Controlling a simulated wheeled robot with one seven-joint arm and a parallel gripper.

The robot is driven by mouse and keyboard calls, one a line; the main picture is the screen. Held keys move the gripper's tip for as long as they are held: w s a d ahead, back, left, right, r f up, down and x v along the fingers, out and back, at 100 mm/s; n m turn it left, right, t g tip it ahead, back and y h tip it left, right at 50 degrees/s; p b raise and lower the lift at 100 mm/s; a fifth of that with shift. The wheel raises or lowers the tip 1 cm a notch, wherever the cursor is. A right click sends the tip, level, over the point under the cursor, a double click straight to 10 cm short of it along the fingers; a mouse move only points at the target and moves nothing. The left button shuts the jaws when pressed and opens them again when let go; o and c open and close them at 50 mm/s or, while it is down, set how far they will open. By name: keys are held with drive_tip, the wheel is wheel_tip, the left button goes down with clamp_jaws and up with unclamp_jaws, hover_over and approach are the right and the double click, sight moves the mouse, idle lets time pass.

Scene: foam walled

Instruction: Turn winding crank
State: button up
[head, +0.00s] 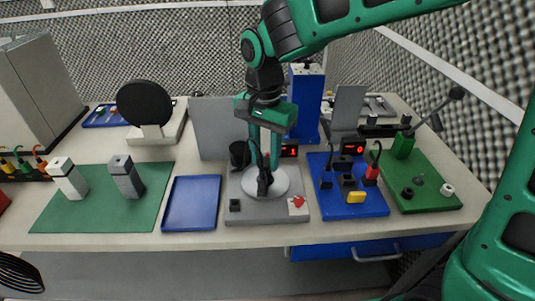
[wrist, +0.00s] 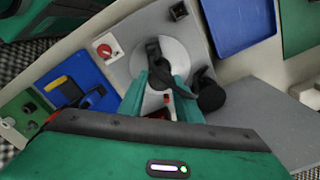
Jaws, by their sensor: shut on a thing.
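The winding crank station is a grey base (head: 237,216) with a round pale disc (head: 281,184) on top. In the wrist view the disc (wrist: 178,48) lies under my fingertips. The gripper also shows in the wrist view (wrist: 168,74). A black cylinder (head: 239,153) stands behind the disc on the left; the wrist view shows it too (wrist: 211,96). A red knob (head: 298,203) and a small black square piece (head: 235,205) sit at the base's front corners.
A blue tray (head: 190,203) and a green mat (head: 95,212) with two blocks lie left. A blue board (head: 355,209) with plugs and a green board (head: 437,199) with a lever lie right. A grey panel (head: 211,128) and blue tower (head: 305,105) stand behind.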

drive_tip(key=shift+w+a+r+n, duration=0.1)
drive_tip(key=shift+a+n, duration=0.05)
drive_tip(key=shift+n, duration=8.25)
drive_tip(key=shift+d+n, duration=0.2)
drive_tip(key=shift+n, duration=13.2)
drive_tip(key=shift+n, duration=0.4)
